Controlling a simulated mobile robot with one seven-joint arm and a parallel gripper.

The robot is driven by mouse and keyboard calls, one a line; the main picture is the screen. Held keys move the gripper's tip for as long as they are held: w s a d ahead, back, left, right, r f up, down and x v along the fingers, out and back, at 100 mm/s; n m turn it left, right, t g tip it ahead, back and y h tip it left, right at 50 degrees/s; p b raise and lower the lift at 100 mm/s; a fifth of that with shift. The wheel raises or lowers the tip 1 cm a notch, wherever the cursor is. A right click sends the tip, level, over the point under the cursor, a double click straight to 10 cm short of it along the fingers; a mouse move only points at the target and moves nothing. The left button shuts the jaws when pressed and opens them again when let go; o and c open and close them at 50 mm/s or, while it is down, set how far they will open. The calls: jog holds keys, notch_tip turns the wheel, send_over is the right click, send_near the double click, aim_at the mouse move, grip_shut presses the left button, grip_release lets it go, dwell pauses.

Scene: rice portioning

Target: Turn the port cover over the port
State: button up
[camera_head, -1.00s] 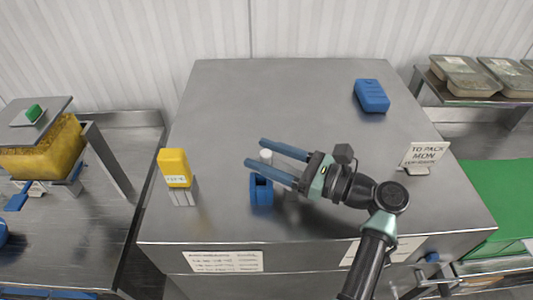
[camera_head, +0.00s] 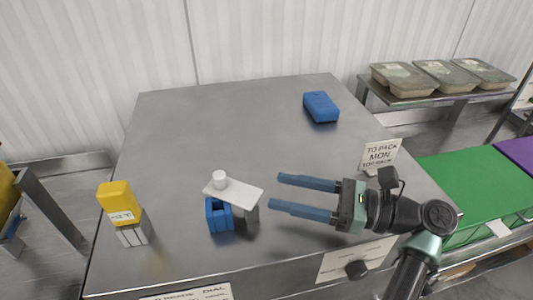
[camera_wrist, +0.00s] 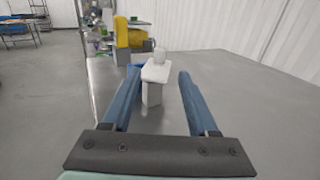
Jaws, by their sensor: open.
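The port cover is a white flat plate (camera_head: 238,193) with a white upright knob (camera_head: 219,180) at its left end. The plate rests on a grey post (camera_head: 252,213) under its right part. A blue open-fronted port block (camera_head: 219,215) stands just left of the post, below the knob end; I cannot tell whether the plate fully covers it. In the wrist view the plate (camera_wrist: 157,74) lies ahead between my fingers, with the blue block (camera_wrist: 134,70) behind it to the left. My gripper (camera_head: 276,190) is open and empty, with its fingertips a little right of the plate.
A yellow-topped block (camera_head: 119,203) stands at the table's left front. A blue box (camera_head: 321,106) lies at the back right. A sign (camera_head: 381,155) stands on the right side beyond my gripper.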

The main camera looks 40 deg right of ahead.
jog(key=shift+s+d, duration=0.1)
jog(key=shift+s, duration=0.15)
jog(key=shift+c, duration=0.2)
